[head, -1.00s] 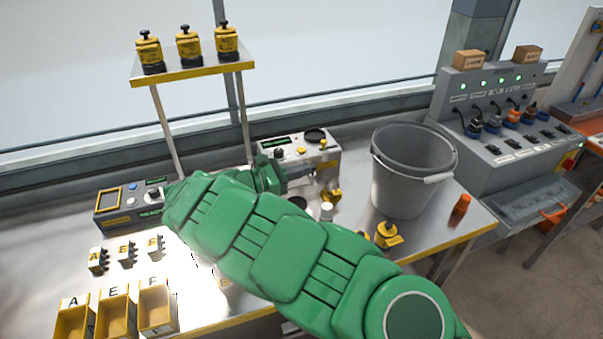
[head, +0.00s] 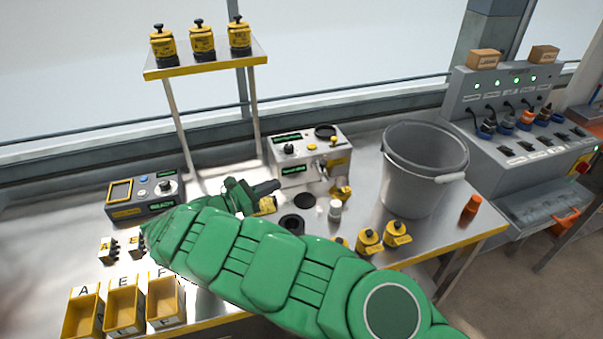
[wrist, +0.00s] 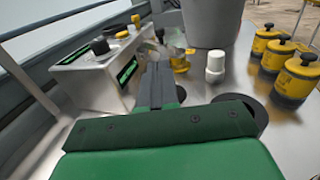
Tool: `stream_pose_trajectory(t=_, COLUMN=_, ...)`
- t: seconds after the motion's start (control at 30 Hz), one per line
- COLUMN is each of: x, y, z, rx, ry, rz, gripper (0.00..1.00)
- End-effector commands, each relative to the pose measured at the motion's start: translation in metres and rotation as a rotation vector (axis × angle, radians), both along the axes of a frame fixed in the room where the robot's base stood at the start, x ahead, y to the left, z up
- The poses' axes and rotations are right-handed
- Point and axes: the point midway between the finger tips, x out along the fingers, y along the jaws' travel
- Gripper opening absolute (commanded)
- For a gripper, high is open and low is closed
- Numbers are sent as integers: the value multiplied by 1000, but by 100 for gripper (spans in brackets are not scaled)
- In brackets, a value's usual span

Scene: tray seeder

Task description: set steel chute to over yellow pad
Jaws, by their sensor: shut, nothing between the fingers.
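The grey machine (head: 312,160) stands at the back of the bench, with a small steel part like a chute (head: 322,172) on its front right. I cannot tell exactly which way that part points. A small yellow piece (head: 341,192) sits just below and right of it, and shows in the wrist view (wrist: 180,63). Another yellow patch (head: 266,206) lies beside my gripper, partly hidden. I cannot tell which one is the yellow pad. My gripper (head: 276,187) is shut and empty, left of and apart from the steel part; its dark fingers point toward the machine's front in the wrist view (wrist: 157,82).
A white-capped bottle (head: 335,210), black disc (head: 304,201) and dark ring (head: 292,224) are close to my gripper. A grey bucket (head: 424,165) stands to the right. Yellow weights (head: 397,234) are near the front edge. A raised shelf (head: 207,66) stands behind left.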

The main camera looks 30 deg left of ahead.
Motion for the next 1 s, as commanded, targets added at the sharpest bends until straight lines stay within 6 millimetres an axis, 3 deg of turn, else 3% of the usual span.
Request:
stream_pose_trajectory(t=0.17, x=15, y=-8, z=0, rx=1, ry=1, rz=-1, gripper=0)
stream_pose_trajectory(t=0.7, x=90, y=-53, z=0, rx=-1, ry=0, rz=-4, gripper=0)
stream_pose_trajectory(t=1.0, x=116, y=-67, z=-1, rx=1, ry=2, rz=-1, gripper=0)
